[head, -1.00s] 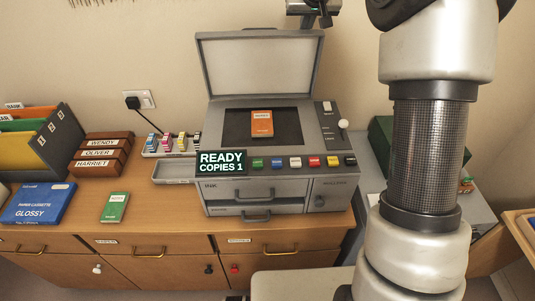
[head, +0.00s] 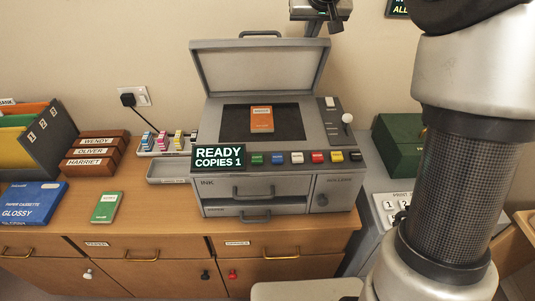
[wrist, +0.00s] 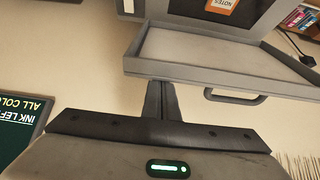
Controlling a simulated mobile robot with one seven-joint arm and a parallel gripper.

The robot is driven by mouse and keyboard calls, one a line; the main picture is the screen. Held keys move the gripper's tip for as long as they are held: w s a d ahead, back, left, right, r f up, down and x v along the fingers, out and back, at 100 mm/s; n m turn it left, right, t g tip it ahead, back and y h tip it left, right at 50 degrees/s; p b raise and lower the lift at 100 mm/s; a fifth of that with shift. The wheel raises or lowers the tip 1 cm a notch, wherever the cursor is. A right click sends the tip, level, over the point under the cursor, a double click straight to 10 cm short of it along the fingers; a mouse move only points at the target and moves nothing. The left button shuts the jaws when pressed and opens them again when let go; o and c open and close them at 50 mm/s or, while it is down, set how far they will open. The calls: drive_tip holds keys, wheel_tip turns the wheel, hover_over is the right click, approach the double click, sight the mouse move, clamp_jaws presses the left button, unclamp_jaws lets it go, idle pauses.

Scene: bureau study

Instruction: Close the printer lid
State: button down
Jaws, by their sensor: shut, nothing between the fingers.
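The grey printer (head: 335,160) stands on the wooden cabinet. Its lid (head: 258,68) is open, raised at the back of the glass with its pale inner side facing forward. A handle (head: 260,33) shows above the lid's top edge. My gripper (head: 318,24) is shut and empty, high by the lid's upper right corner. In the wrist view, my gripper's fingers (wrist: 162,100) are together and point toward the lid (wrist: 190,55), close to its edge. Whether they touch it I cannot tell. An orange notes booklet (head: 262,119) lies on the dark glass.
Several ink cartridges (head: 163,142) stand in a tray left of the printer. A green booklet (head: 106,207), a blue paper cassette box (head: 33,204) and wooden name blocks (head: 95,154) lie farther left. A green box (head: 398,148) is at right. A dark sign (wrist: 22,125) shows in the wrist view.

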sight(312, 42)
drive_tip(key=shift+s+f+b, duration=0.25)
drive_tip(key=shift+s+b, duration=0.25)
drive_tip(key=shift+s, duration=0.2)
drive_tip(key=shift+s+f+b, duration=0.2)
drive_tip(key=shift+s+b, duration=0.3)
drive_tip(key=shift+s, duration=0.2)
drive_tip(key=shift+s+r, duration=0.15)
wheel_tip(312, 42, up, 8)
drive_tip(key=p, duration=0.6)
drive_tip(key=shift+r+p, duration=0.15)
drive_tip(key=shift+p, duration=0.15)
drive_tip(key=s+r+g+p, duration=0.1)
drive_tip(key=s+r+p, duration=0.1)
drive_tip(key=s, duration=0.8)
drive_tip(key=s+r+p, duration=0.2)
drive_tip(key=s+p, duration=0.1)
drive_tip(key=s, duration=0.7)
drive_tip(key=s+f+p, duration=0.1)
drive_tip(key=s+f, duration=0.2)
drive_tip(key=s, duration=0.5)
drive_tip(key=s+f+g+p, duration=0.1)
drive_tip(key=s+f, duration=0.2)
drive_tip(key=s, duration=0.5)
drive_tip(key=shift+s, duration=0.15)
